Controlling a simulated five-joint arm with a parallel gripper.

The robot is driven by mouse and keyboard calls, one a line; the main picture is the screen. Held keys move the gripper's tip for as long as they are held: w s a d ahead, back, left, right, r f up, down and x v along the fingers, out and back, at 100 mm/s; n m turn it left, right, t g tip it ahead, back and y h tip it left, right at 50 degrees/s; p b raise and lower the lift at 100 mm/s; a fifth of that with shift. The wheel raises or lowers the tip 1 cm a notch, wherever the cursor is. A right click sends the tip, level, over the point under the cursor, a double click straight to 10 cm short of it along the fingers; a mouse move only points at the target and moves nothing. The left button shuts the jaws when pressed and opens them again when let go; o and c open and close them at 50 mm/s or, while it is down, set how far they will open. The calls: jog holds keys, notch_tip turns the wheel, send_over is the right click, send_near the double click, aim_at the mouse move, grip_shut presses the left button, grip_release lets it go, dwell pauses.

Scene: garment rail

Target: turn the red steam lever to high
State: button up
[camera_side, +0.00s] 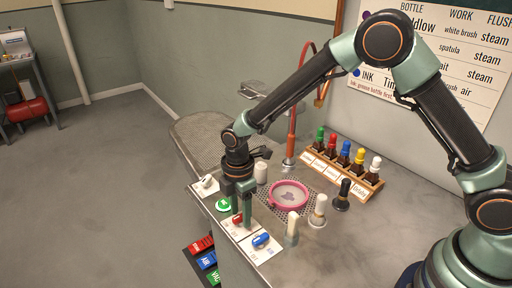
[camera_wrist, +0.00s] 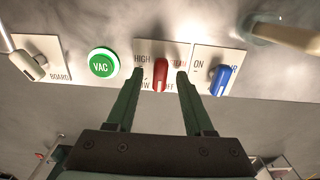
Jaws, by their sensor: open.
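The red steam lever (camera_wrist: 160,75) sits on a white plate (camera_wrist: 147,48) in the wrist view. The plate reads HIGH at its upper left, and partly covered words below look like LOW and OFF. The lever stands roughly upright in this view, its lower end near OFF; I cannot tell its exact setting. My gripper (camera_wrist: 160,80) is open, with one finger on each side of the lever and a small gap showing. In the side view my gripper (camera_side: 243,212) reaches down at the red lever (camera_side: 237,219), partly covering its plate.
The green VAC button (camera_wrist: 103,63) and pale BOARD lever (camera_wrist: 30,65) are left of the steam plate; the blue lever (camera_wrist: 220,80) is right. Pale bottles (camera_side: 292,226), a pink ring (camera_side: 289,195) and a bottle rack (camera_side: 340,167) stand behind on the counter.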

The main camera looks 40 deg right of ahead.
grip_shut()
jog(key=m, duration=1.3)
jog(key=shift+m, duration=2.5)
